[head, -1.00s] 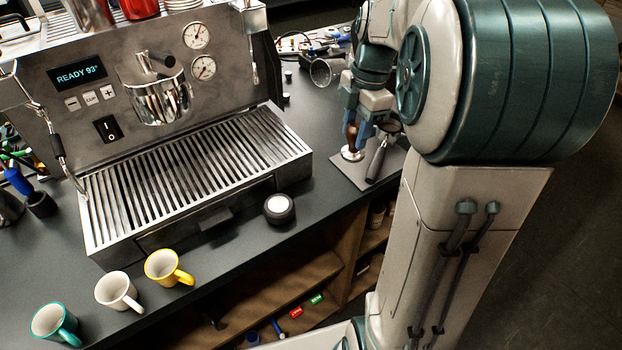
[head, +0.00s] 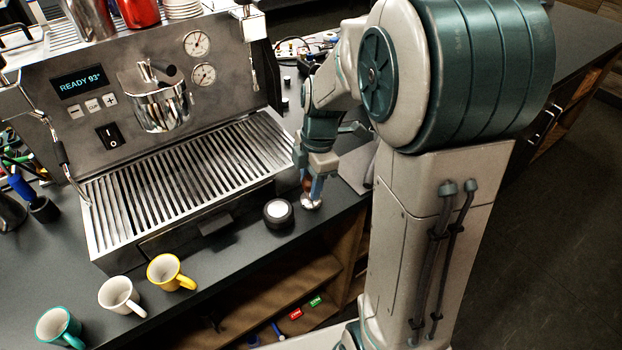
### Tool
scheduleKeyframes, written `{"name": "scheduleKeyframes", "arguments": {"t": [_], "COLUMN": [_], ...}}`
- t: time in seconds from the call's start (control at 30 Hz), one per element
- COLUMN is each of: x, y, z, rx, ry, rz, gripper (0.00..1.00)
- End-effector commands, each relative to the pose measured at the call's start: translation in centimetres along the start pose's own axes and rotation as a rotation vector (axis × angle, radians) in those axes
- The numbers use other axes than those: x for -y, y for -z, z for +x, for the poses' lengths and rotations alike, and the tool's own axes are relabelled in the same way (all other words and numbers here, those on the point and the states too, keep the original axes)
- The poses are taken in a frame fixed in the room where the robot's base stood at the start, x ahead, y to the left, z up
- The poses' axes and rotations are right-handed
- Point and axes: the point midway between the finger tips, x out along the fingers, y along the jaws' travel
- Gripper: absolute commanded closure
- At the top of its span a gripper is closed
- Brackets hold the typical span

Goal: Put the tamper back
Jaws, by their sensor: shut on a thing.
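The tamper has a brown handle (head: 307,184) and a round shiny metal base (head: 311,203). My gripper (head: 316,188) is shut on the tamper's handle and holds it upright, base down, near the front edge of the counter. A round black holder with a pale top (head: 278,212) stands just left of the tamper's base, with a small gap between them. I cannot tell whether the base touches the counter. The fingers hide part of the handle.
The coffee machine's drip tray (head: 190,185) lies to the left. A grey mat (head: 357,167) is partly hidden behind my arm. A yellow mug (head: 163,268), a white mug (head: 116,292) and a teal mug (head: 55,325) stand along the counter's front left.

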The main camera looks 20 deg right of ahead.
Motion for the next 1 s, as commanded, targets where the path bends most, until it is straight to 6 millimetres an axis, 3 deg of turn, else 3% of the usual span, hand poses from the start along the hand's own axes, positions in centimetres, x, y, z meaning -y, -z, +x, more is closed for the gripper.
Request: {"name": "scheduleKeyframes", "arguments": {"t": [0.23, 0.27, 0.3, 0.33, 0.73, 1.0], "x": [0.0, 0.0, 0.0, 0.0, -0.1, -0.1], "y": [-0.1, -0.1, -0.1, 0.0, 0.0, -0.1], "z": [0.4, 0.3, 0.2, 0.2, -0.5, -5.8], "rx": [0.0, 0.0, 0.0, 0.0, 0.0, 0.001], "ry": [-0.001, -0.001, -0.001, 0.0, -0.002, -0.006], "rz": [0.0, 0.0, 0.0, 0.0, 0.0, 0.001], "gripper": [1.0, 0.58, 0.47, 0.41, 0.41, 0.41]}}
